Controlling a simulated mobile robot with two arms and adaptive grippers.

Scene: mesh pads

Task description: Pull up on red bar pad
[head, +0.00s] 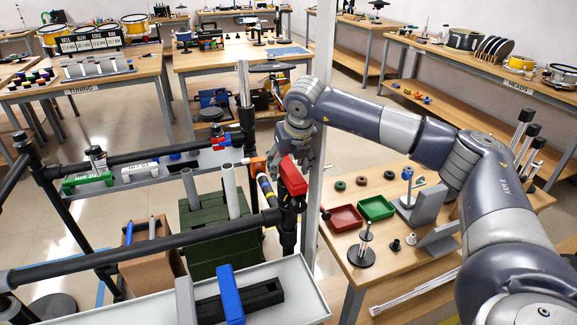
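The red bar pad (292,176) is a red block at the near right corner of the black tube frame, tilted, at the top of a dark upright post. My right gripper (305,160) comes in from the right and points down just behind and above the red pad. Its fingers are partly hidden by the pad and overlap it in the picture. I cannot tell whether they touch or grip it. My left gripper is not in view.
The black tube rail (150,246) crosses the lower left, with a grey tray (300,290) below it. A pale vertical pole (322,110) stands beside my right wrist. A wooden table (375,275) with a red tray (343,218) and green tray (376,208) stands to the right.

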